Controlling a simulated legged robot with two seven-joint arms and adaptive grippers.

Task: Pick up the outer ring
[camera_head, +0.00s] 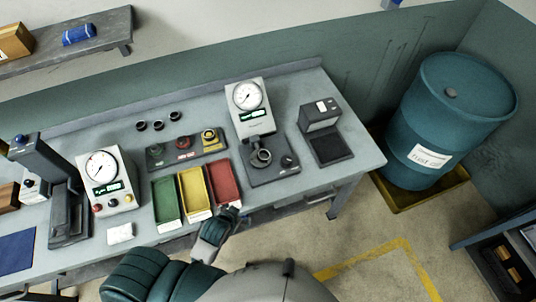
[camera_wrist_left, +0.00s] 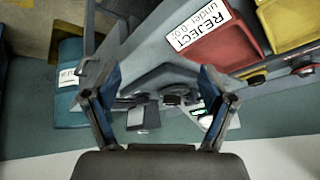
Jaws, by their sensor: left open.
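Three small dark rings (camera_head: 158,126) lie in a loose group at the back of the bench, left of its middle. Another dark ring-shaped part (camera_head: 261,157) sits on the grey gauge fixture (camera_head: 270,176) below the right dial. I cannot tell which one is the outer ring. My left gripper (camera_head: 230,211) is at the bench's front edge, just in front of the red tray (camera_head: 224,183). In the left wrist view its two fingers (camera_wrist_left: 157,70) are spread with nothing between them. The fixture shows dimly beyond the fingers. My right gripper is not in view.
Green (camera_head: 166,199) and yellow (camera_head: 194,190) trays stand left of the red one. Behind them is a holder strip (camera_head: 187,150) with coloured round spots. A dial gauge (camera_head: 107,180) and dark press (camera_head: 62,195) stand left. A small box device (camera_head: 320,116) stands right.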

